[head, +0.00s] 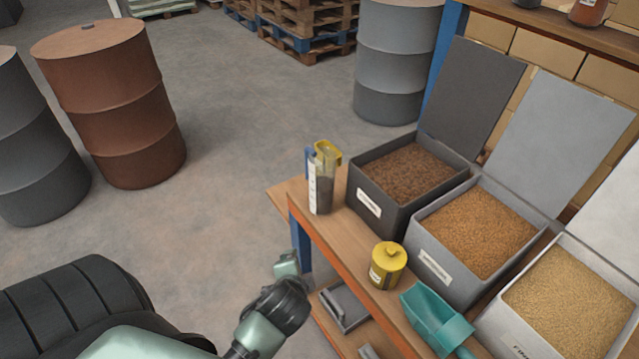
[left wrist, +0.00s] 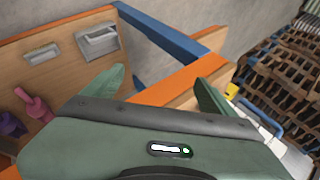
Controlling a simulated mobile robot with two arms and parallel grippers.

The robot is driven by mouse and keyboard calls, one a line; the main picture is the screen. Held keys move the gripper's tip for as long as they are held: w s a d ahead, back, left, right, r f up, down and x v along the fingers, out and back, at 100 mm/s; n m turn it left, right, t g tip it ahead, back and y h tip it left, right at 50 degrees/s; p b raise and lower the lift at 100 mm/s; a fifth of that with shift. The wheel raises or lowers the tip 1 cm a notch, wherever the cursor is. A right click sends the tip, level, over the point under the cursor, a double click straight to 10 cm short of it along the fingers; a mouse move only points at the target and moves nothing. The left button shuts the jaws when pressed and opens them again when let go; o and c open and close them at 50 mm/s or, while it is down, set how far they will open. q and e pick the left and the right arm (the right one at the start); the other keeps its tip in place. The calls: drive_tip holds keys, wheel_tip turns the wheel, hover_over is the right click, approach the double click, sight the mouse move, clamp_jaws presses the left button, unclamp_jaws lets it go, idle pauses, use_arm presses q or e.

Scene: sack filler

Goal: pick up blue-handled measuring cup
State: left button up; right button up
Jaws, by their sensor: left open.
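The measuring cup (head: 320,190) is a tall clear container with a white scale strip, a blue handle and dark contents. It stands upright at the far left corner of the wooden bench (head: 340,228) in the head view. In the left wrist view its blue handle (left wrist: 262,121) shows at the right, partly behind a finger. My left gripper (head: 288,264) is below and left of the cup, beside the bench's front edge and apart from the cup. In the left wrist view the gripper's two fingers (left wrist: 159,76) are spread with nothing between them. My right gripper is not in view.
A yellow object (head: 327,151) shows right behind the cup. A dark bin of brown grain (head: 375,205) stands to its right. A yellow canister (head: 387,267) and a teal scoop (head: 432,318) are nearer. An orange bench edge (left wrist: 180,86) is close to my fingers.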

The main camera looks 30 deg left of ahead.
use_arm(q)
drive_tip(key=w+a+r+m+t+y, duration=0.4)
drive_tip(key=w+a+r+m, duration=0.2)
drive_tip(key=w+r+m, duration=0.2)
drive_tip(key=m+t+y, duration=0.1)
drive_tip(key=m+t, duration=0.3)
drive_tip(key=m, duration=0.8)
approach(323, 159)
drive_tip(key=shift+s+a+f, duration=0.15)
drive_tip(key=shift+s+a, duration=0.3)
drive_tip(key=shift+s, duration=0.05)
drive_tip(key=shift+w+d+m, duration=0.15)
drive_tip(key=shift+w+m, duration=0.1)
drive_tip(key=shift+m, duration=0.35)
drive_tip(key=shift+w, duration=0.35)
drive_tip(key=x, duration=0.7)
drive_tip(key=shift+w+d, duration=0.1)
drive_tip(key=shift+w, duration=0.1)
clamp_jaws()
